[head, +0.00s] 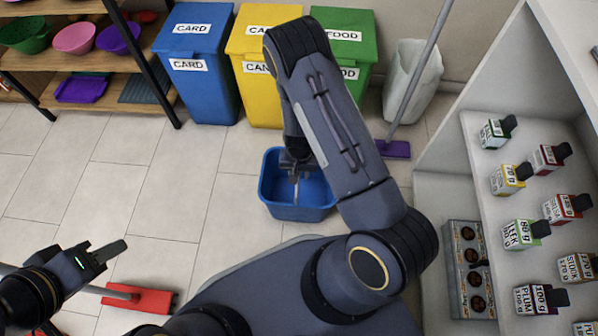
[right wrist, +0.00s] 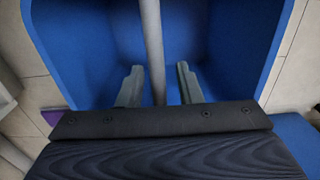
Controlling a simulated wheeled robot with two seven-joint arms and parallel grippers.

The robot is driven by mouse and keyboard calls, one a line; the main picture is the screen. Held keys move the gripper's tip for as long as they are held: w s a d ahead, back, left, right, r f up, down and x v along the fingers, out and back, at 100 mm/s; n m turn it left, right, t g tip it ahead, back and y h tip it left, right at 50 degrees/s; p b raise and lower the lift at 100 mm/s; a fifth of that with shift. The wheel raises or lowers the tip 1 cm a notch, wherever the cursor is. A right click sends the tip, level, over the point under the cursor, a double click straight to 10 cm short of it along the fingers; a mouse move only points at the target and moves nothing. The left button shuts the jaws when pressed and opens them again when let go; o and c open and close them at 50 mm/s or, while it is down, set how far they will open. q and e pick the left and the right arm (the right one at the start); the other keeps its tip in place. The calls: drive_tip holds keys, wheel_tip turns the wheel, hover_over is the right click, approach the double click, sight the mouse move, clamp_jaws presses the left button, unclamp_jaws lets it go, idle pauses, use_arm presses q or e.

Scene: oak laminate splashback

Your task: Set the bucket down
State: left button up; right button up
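The blue bucket (head: 298,212) is upright below my right arm in the head view and looks to be at floor level; its underside is hidden. My right gripper (head: 295,178) reaches down into the bucket's opening. In the right wrist view, the two fingers (right wrist: 160,85) are apart, one on each side of the grey bar of the bucket's handle (right wrist: 152,40). A gap shows between the bar and the right-hand finger. The blue bucket walls (right wrist: 230,45) surround them. My left gripper (head: 108,252) is empty at the lower left, far from the bucket; its finger gap is unclear.
Blue (head: 190,60), yellow (head: 252,75) and green bins (head: 350,50) stand behind the bucket. A purple mop head (head: 394,149) lies to its right, near a white bin (head: 411,85). A red broom head (head: 140,298) is near my left gripper. Tiled floor left of the bucket is clear.

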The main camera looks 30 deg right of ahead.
wheel_tip(320, 180, up, 11)
drive_tip(key=p, duration=0.5)
drive_tip(key=shift+r, duration=0.2)
drive_tip(key=s+a+r+n+t+y, duration=0.1)
drive_tip(key=s+r+y, duration=0.1)
drive_tip(key=r, duration=1)
drive_tip(key=s+a+r+t+y, duration=0.2)
drive_tip(key=r+y, duration=0.1)
drive_tip(key=r, duration=0.8)
drive_tip(key=s+d+r+n+t+h, duration=0.1)
drive_tip(key=s+r+n+t, duration=0.1)
drive_tip(key=s+r, duration=0.8)
drive_tip(key=s+n, duration=0.1)
drive_tip(key=s, duration=0.3)
drive_tip(key=shift+s+d+r+n+t+p, duration=0.2)
drive_tip(key=shift+s+n+t+p, duration=0.1)
drive_tip(key=shift+n, duration=0.1)
